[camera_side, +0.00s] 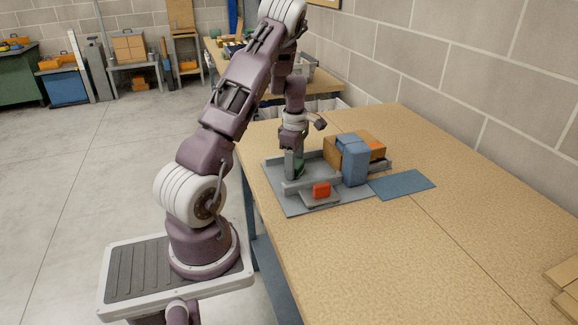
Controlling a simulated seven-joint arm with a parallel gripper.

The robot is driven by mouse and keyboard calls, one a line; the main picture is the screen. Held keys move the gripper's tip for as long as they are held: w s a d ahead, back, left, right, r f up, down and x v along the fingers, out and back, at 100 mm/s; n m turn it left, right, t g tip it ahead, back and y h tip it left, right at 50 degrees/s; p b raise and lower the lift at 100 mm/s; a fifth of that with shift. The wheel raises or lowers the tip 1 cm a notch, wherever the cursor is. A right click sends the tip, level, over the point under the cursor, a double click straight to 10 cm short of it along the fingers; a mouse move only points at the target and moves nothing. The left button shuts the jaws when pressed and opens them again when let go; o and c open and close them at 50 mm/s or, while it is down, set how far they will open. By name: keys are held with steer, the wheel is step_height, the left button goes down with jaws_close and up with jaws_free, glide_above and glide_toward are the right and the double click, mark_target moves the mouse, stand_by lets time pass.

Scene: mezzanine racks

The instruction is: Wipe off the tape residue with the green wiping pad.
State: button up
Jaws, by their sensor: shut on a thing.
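My gripper (293,162) points down over the left part of a grey tray-like fixture (285,203) on the workbench. It is shut on the green wiping pad (299,168), of which only a small dark green part shows between and beside the fingers. The pad is low over the fixture; I cannot tell whether it touches the surface. I cannot make out the tape residue in this view.
A blue block-like item (355,162) and a cardboard box (341,145) stand just right of my gripper. A blue mat (403,185) lies to the right. The bench (440,250) is clear in front.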

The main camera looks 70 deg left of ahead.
mark_target(311, 170)
steer(key=shift+w, duration=2.65)
step_height(311, 170, up, 8)
steer(key=shift+s+r, duration=0.1)
